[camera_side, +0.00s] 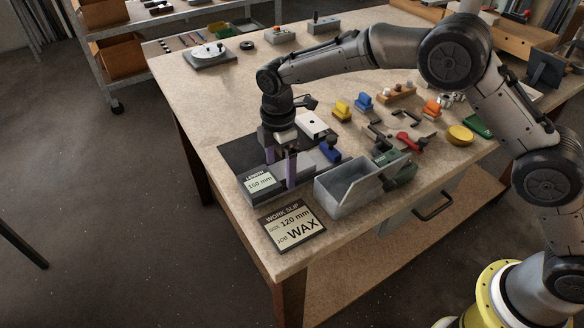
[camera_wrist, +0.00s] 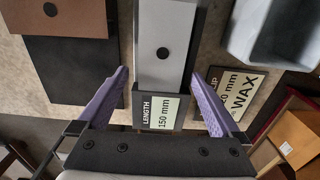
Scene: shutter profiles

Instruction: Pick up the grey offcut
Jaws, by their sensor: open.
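A light grey flat piece with a black dot (camera_wrist: 166,28), which looks like the grey offcut, lies along a darker grey holder in the wrist view. The holder's near end carries a LENGTH 150 mm label (camera_wrist: 158,114), which also shows in the side view (camera_side: 261,183). My gripper (camera_wrist: 159,74) is open, with its purple fingers apart on either side of the grey piece and holder. In the side view, my gripper (camera_side: 280,170) points down at the front of the bench and partly hides the piece. I cannot tell its exact height above the piece.
A grey open bin (camera_side: 340,192) stands just right of the holder. A WORK SLIP card (camera_side: 292,225) reading 120 mm, WAX lies in front. A brown piece with a black dot (camera_wrist: 68,16) is left in the wrist view. Clamps and coloured blocks lie behind.

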